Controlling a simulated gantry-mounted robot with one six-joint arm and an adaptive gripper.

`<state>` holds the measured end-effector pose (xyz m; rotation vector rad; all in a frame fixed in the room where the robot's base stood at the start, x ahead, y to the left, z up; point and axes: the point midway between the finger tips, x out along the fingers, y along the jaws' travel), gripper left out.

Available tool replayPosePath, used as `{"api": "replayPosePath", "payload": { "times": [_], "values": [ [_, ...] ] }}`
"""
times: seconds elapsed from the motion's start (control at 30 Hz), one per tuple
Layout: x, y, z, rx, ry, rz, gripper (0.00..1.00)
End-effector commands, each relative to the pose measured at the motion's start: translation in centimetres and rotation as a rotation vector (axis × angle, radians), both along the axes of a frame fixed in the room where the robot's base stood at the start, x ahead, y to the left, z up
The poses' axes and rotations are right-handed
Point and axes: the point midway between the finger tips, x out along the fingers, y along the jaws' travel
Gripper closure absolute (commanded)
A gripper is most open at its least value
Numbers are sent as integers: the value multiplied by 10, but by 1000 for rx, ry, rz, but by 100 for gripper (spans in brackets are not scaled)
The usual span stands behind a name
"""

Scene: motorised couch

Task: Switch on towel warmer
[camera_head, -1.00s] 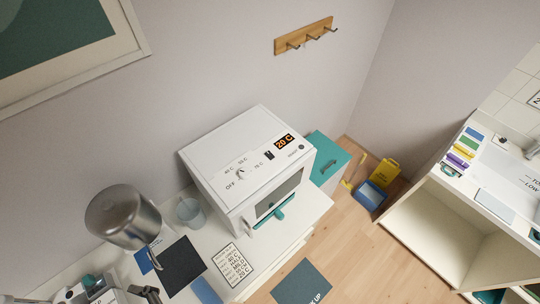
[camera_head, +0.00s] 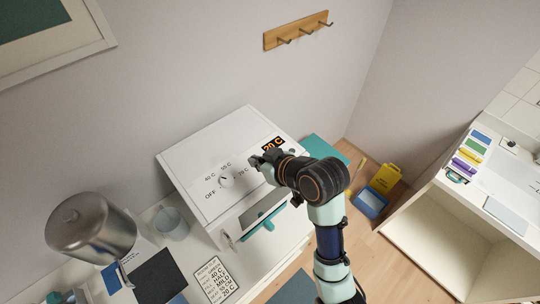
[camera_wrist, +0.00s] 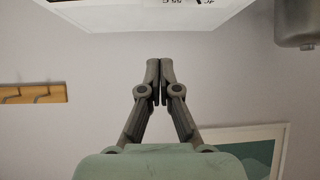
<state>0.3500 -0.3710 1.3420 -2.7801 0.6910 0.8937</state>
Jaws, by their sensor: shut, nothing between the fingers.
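The towel warmer (camera_head: 205,150) is a white box on the counter. Its top panel has a dial (camera_head: 225,181) marked OFF, 40 C, 55 C and 70 C, and an orange display (camera_head: 273,145) reading 20 C. The dial's exact setting is too small to read. My gripper (camera_head: 256,163) is over the panel, right of the dial and near the display, and covers the spot of a black rocker switch. Contact cannot be told. In the wrist view my gripper (camera_wrist: 159,68) is shut and empty, with the warmer's panel (camera_wrist: 150,12) at the top edge.
A label card (camera_head: 215,279) lies in front. A hook rail (camera_head: 296,31) is on the wall behind.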

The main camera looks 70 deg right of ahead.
Motion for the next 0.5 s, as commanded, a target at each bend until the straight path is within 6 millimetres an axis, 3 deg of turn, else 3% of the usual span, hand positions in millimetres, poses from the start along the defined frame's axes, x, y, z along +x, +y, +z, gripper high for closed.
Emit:
{"api": "replayPosePath", "payload": {
  "times": [0.03,0.17,0.5],
  "values": [
    [-14,-16,-6,3,1,-26,100],
    [-32,-35,-9,8,4,-52,100],
    [-34,-38,-8,9,4,-56,100]
  ]
}}
